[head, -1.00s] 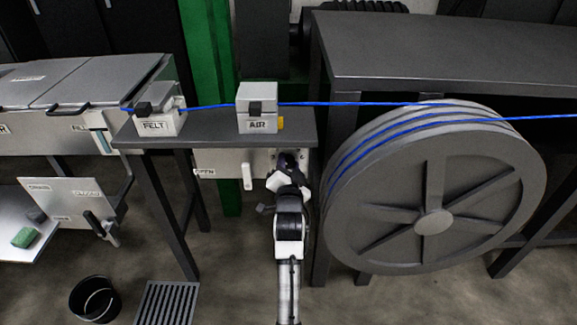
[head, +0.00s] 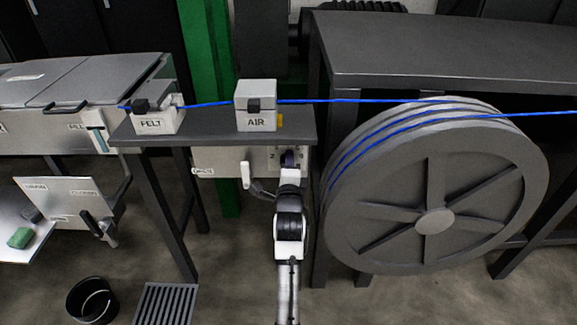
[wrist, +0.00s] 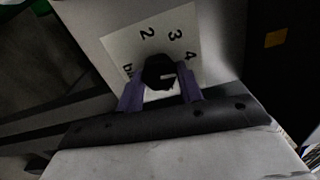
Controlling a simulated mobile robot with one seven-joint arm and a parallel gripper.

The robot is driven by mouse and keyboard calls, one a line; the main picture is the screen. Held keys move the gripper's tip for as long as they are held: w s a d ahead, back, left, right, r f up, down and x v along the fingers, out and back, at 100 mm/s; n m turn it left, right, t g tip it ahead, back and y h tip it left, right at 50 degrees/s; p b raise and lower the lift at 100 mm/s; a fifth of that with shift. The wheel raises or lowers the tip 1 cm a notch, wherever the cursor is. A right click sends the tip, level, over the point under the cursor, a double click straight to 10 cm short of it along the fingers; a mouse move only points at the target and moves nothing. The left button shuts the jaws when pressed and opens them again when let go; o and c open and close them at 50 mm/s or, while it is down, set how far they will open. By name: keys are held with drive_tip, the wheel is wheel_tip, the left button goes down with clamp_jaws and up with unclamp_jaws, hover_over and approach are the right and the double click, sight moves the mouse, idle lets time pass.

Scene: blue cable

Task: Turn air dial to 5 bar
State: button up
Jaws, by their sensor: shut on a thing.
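The air dial (wrist: 158,72) is a dark knob on a pale scale plate (wrist: 120,48) in the wrist view. The figures 2, 3 and 4 show around it, with part of "bar" at the left. A light pointer mark on the knob lies toward the right, below the 4. The rest of the scale is hidden. My gripper (wrist: 161,92) has its two purple fingers shut on the knob, one on each side. In the head view my gripper (head: 289,160) is at the panel under the AIR box (head: 256,107), and my wrist hides most of the dial.
A white lever (head: 246,175) hangs on the panel left of my gripper. A large cable reel (head: 433,221) stands close to the right of my arm. The blue cable (head: 345,101) runs above. A bucket (head: 92,300) and a floor grate (head: 166,304) lie lower left.

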drive_tip(key=shift+f+m+b, duration=0.2)
drive_tip(key=shift+m+b, duration=0.65)
drive_tip(key=shift+m, duration=2.85)
drive_tip(key=o, duration=1)
drive_tip(key=s+b, duration=0.3)
drive_tip(key=s, duration=1)
drive_tip(key=shift+s, duration=0.4)
